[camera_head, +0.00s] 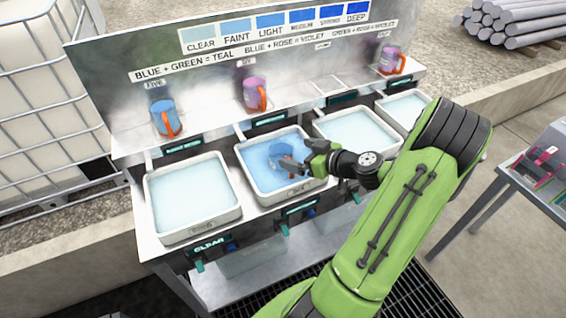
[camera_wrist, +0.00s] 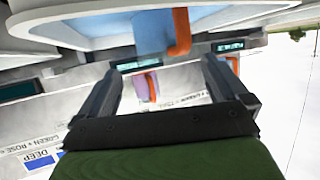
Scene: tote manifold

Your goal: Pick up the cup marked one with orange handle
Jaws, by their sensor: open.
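A blue cup (camera_head: 281,150) with an orange handle sits in the blue liquid of the second tote from the left (camera_head: 246,182), partly hidden by my gripper. My gripper (camera_head: 298,155) is open right beside this cup, over the tote. In the wrist view the same cup (camera_wrist: 152,34) shows at the top, beyond the open fingers (camera_wrist: 160,72). Another blue cup (camera_head: 160,115) with an orange handle stands on the back shelf at left. A purple cup (camera_head: 250,92) with an orange handle stands in the middle, another purple cup (camera_head: 387,58) at right. The cup markings are too small to read.
A tote of pale liquid (camera_head: 190,195) stands at left, and two more (camera_head: 357,130) (camera_head: 405,106) stand to the right. The tote rims and the back panel (camera_head: 130,75) bound the space. A side table (camera_head: 515,170) with coloured items stands at far right.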

